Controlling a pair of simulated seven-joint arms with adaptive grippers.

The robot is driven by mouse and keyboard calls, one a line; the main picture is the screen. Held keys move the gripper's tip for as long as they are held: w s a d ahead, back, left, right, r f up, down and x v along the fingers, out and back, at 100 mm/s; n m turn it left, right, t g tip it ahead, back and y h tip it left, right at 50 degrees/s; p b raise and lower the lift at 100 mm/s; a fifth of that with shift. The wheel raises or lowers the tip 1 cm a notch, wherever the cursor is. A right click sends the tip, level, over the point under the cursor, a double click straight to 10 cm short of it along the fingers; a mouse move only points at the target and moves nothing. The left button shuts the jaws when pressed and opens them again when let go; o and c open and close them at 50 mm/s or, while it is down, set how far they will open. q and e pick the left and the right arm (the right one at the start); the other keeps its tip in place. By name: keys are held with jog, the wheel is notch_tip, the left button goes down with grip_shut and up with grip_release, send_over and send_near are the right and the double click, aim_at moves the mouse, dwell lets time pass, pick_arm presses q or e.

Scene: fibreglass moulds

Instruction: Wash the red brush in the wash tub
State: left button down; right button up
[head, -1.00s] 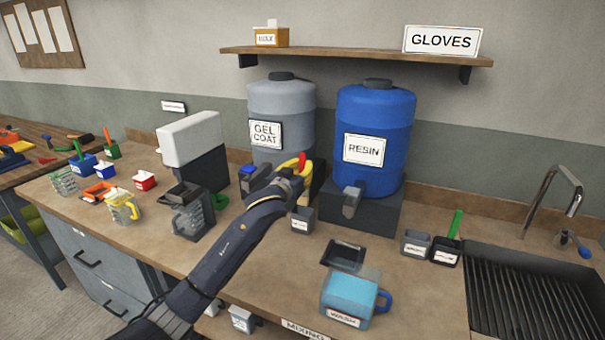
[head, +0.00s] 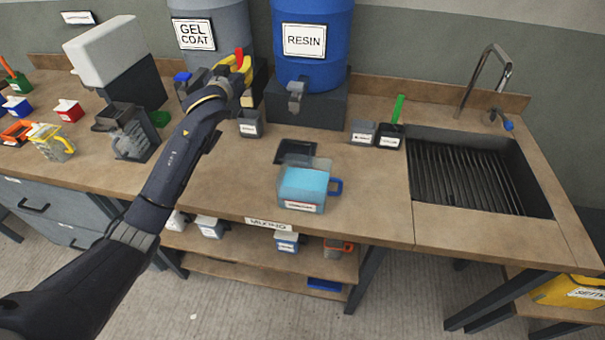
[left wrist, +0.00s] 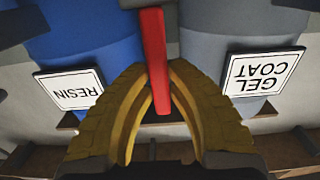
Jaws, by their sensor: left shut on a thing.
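My left gripper (head: 237,67), with yellow fingers, is shut on the red brush (head: 239,54) above the counter, in front of the gel coat drum. In the left wrist view the brush (left wrist: 153,55) shows as a red bar between the two curved fingers; I cannot make out its bristles. The wash tub (head: 303,190) is a clear container of light blue liquid with a blue handle and a white label, near the counter's front edge. It stands to the right of and nearer than the gripper. My right gripper is out of view.
A black tray (head: 292,151) lies just behind the tub. A grey cup (head: 250,124) stands below the gripper. The blue resin drum (head: 311,40) stands on a dark block. Two small cups, a green handle (head: 398,108) in one, stand left of the sink (head: 475,177).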

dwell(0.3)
pick_arm(q)
jog(key=shift+a+f, duration=0.15)
jog(key=shift+f, duration=0.05)
jog(key=s+d+r+m+g+h, duration=0.25)
jog(key=s+d+m+h, duration=0.3)
jog(key=s+d, duration=0.6)
jog(key=s+d+r+m+g+h, duration=0.2)
jog(key=s+d+m+g+h, duration=0.2)
jog(key=s+d+h, duration=0.7)
jog(key=s+a+f+y, duration=0.2)
jog(key=s+f+y, duration=0.1)
jog(key=f, duration=1)
jog(key=shift+a+f+y, duration=0.15)
jog(key=shift+f+y, duration=0.25)
jog(key=shift+y, duration=0.35)
jog(key=shift+s+n, duration=0.1)
jog(key=shift+n, duration=0.15)
jog(key=shift+a, duration=0.1)
